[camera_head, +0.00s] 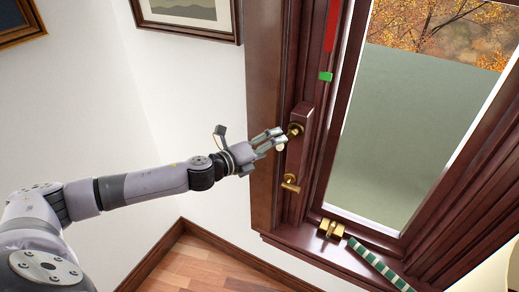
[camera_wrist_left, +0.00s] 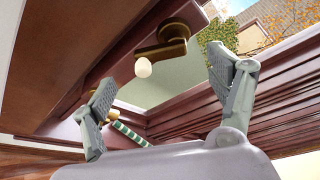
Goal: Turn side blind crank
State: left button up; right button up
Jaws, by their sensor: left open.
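The brass crank (camera_head: 295,129) is mounted on a dark red wooden box on the window's left jamb. It ends in a pale cream knob (camera_head: 280,148). In the left wrist view the crank arm (camera_wrist_left: 161,49) reaches left from its round base, and the knob (camera_wrist_left: 143,68) hangs at its end. My left gripper (camera_head: 278,139) is open in front of the crank, its fingers pointing at it. In the left wrist view the knob appears between the spread fingers (camera_wrist_left: 165,72). I cannot tell whether they touch it. My right gripper does not show.
A second brass handle (camera_head: 290,184) sits lower on the box. A brass fitting (camera_head: 331,228) and a green-white striped bar (camera_head: 378,264) are at the sill. A red strip (camera_head: 332,26) and green marker (camera_head: 326,76) are on the frame. A grey-green panel (camera_head: 410,130) covers most of the window.

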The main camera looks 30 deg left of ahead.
pick_arm(q)
jog(key=shift+v, duration=2.05)
jog(key=shift+d, duration=0.1)
jog(key=shift+c, duration=0.5)
